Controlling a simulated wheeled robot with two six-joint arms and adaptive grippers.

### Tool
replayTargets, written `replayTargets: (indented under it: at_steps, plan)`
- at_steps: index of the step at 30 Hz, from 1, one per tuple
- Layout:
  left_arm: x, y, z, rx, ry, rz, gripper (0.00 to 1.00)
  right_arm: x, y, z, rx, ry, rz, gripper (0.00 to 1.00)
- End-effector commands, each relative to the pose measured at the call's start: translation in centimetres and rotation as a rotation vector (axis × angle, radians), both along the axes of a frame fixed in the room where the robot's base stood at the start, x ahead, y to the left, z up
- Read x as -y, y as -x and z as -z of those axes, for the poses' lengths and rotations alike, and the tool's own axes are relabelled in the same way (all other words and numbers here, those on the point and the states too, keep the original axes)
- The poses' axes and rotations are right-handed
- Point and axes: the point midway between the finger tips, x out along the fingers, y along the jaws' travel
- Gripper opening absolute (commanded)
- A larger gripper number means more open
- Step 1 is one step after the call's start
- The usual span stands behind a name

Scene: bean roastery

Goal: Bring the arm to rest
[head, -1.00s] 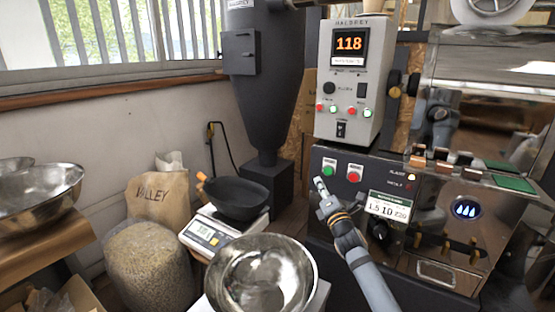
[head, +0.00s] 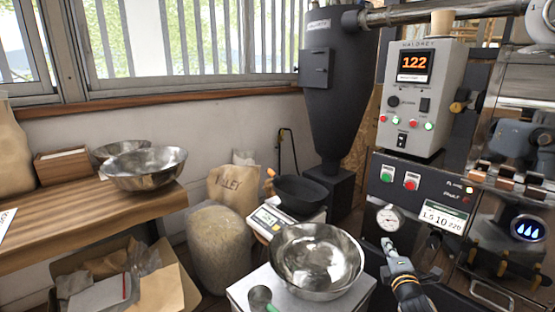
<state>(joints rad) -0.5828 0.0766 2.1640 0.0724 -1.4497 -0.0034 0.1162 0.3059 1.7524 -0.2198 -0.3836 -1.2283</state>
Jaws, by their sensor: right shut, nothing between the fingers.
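My right gripper (head: 389,247) is shut and empty in the lower right of the head view. It is in front of the roaster's dark front panel (head: 400,205), below the green button (head: 387,174) and the red button (head: 411,181), and apart from both in the picture. Its arm comes in from the bottom edge. My left gripper is not in view.
A large steel bowl (head: 318,262) stands on a white stand (head: 243,290), left of my right gripper. A black pan (head: 300,190) and scale (head: 268,220) are behind it. A wooden bench (head: 150,205) with steel bowls is at left. The roaster (head: 512,190) fills the right.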

Motion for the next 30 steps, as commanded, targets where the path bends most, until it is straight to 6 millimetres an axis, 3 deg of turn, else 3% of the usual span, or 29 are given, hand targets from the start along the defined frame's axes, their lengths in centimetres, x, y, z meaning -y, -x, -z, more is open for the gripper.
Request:
replayTargets:
  at_steps: [5,8,12,15,19,24,29,30]
  plan:
    - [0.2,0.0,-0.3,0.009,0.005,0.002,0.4,-1.2,3.9,6.5,-0.16,-0.274,0.061,0.0]
    - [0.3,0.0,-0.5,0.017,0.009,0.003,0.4,-2.3,7.5,11.1,-0.281,-0.473,0.133,0.0]
    - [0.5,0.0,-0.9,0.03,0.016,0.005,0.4,-4.6,15.3,18.1,-0.492,-0.813,0.316,0.0]
    - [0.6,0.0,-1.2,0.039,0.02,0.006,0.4,-6.1,20.8,21.4,-0.614,-1.006,0.466,0.0]
    - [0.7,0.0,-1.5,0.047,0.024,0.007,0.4,-7.9,26.6,23.9,-0.729,-1.178,0.644,0.0]
    - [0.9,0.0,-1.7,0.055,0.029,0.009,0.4,-9.7,33.1,25.6,-0.838,-1.331,0.859,0.0]
    - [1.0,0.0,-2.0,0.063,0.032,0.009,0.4,-11.3,38.7,26.1,-0.918,-1.434,1.062,0.0]
    - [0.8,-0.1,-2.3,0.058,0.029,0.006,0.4,-11.2,38.6,25.7,-0.918,-1.433,1.075,0.0]
